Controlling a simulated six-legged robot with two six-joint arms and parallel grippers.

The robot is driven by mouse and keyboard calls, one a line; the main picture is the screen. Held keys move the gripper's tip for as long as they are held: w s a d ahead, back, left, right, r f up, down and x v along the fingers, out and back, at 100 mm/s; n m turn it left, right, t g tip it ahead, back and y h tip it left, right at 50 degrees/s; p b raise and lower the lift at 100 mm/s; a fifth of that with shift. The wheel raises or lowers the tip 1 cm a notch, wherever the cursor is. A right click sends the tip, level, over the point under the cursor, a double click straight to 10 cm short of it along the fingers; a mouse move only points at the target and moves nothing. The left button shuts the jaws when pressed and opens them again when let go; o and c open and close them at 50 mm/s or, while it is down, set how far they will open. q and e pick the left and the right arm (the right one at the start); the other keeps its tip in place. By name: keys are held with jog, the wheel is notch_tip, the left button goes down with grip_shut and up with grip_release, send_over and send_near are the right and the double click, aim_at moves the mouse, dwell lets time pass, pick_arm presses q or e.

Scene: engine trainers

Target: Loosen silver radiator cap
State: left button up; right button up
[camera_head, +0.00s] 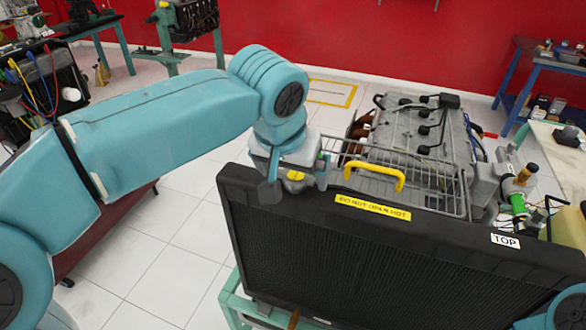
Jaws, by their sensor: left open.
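The black radiator (400,265) stands upright on a teal frame, with a yellow "DO NOT OPEN HOT" label (372,207) on its top edge. My left gripper (298,184) is at the top left of the radiator, pointing down, with its fingers apart. A small yellow part (295,175) shows between the fingers; I cannot tell what it belongs to. The silver radiator cap cannot be made out and may be hidden by the gripper. My right gripper is not in view.
A wire guard (430,195) and a curved yellow handle (375,174) lie just behind the radiator. The grey engine (420,135) is beyond them. A green-and-brass part (518,195) stands at the right. White tiled floor (180,255) is clear at the left.

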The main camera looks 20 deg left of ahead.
pick_arm(q)
jog(key=shift+w+d, duration=0.1)
jog(key=c, duration=1)
jog(key=shift+n, duration=0.4)
jog(key=n+y, duration=0.1)
jog(key=n, duration=0.2)
jog(key=shift+d+n+y, duration=0.2)
jog(key=shift+n+y, duration=0.2)
jog(key=n, duration=0.2)
jog(key=n+g+y+p, duration=0.1)
jog(key=n, duration=0.1)
jog(key=shift+w+d+r+n+y, duration=0.1)
jog(key=shift+w+r+n+y, duration=0.1)
jog(key=shift+n+y, duration=0.1)
jog(key=n+g+p, duration=0.1)
jog(key=n, duration=0.1)
jog(key=n+y+p, duration=0.1)
jog(key=n, duration=0.1)
jog(key=shift+w+d+g, duration=0.1)
jog(key=shift+w+g, duration=0.05)
jog(key=shift+g, duration=0.25)
jog(key=n+g+p, duration=0.1)
jog(key=n, duration=0.3)
jog(key=shift+w+n+p, duration=0.15)
jog(key=shift+n+p, duration=0.15)
jog(key=shift+p, duration=0.1)
jog(key=shift+f+g, duration=0.1)
jog(key=shift+g, duration=0.2)
